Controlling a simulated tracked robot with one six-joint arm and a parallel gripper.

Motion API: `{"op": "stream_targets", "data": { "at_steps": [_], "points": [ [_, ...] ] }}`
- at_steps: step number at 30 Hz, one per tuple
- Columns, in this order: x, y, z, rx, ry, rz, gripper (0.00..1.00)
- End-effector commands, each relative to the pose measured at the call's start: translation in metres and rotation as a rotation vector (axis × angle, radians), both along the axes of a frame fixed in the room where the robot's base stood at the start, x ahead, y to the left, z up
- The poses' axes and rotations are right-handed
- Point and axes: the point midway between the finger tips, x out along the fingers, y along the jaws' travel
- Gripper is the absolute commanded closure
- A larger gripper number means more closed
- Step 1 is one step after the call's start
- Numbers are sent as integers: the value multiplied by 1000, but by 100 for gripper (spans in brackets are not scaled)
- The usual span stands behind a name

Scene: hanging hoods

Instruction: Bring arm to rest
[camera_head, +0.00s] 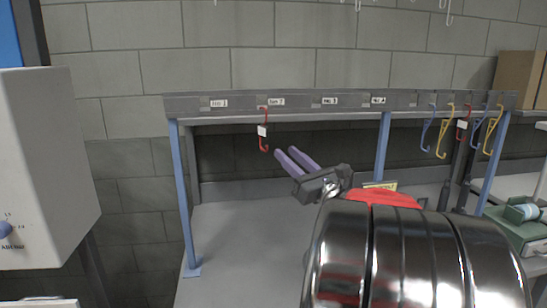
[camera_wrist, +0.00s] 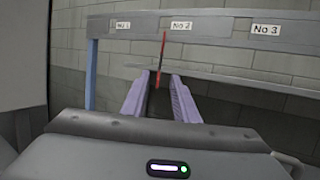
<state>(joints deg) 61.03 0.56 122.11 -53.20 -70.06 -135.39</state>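My gripper (camera_head: 289,153) has two purple fingers, parallel and apart, with nothing between them in the head view. It sits in front of the rack, a little right of and below a red hook (camera_head: 264,130) that hangs from the rail under the second label. The hook carries a small white tag. In the wrist view my gripper (camera_wrist: 158,78) is open, and the red hook (camera_wrist: 163,50) shows nearly edge-on in line with the gap. It appears beyond the fingertips, apart from them. My dark, shiny arm fills the lower right of the head view.
The grey rail (camera_head: 350,101) stands on blue posts (camera_head: 185,200) over a grey bench (camera_head: 235,245). Several blue, yellow and red hooks (camera_head: 443,130) hang at its right end. A white cabinet (camera_head: 45,165) stands at left, a cardboard box (camera_head: 518,78) at right. Bench left of my arm is clear.

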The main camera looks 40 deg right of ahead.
Motion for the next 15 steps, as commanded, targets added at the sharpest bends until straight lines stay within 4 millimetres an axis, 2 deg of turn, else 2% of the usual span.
{"op": "stream_targets", "data": {
  "at_steps": [10,15],
  "points": [
    [2,1,0,15,1,0,73],
    [14,11,2,142,6,-5,73]
  ]
}}
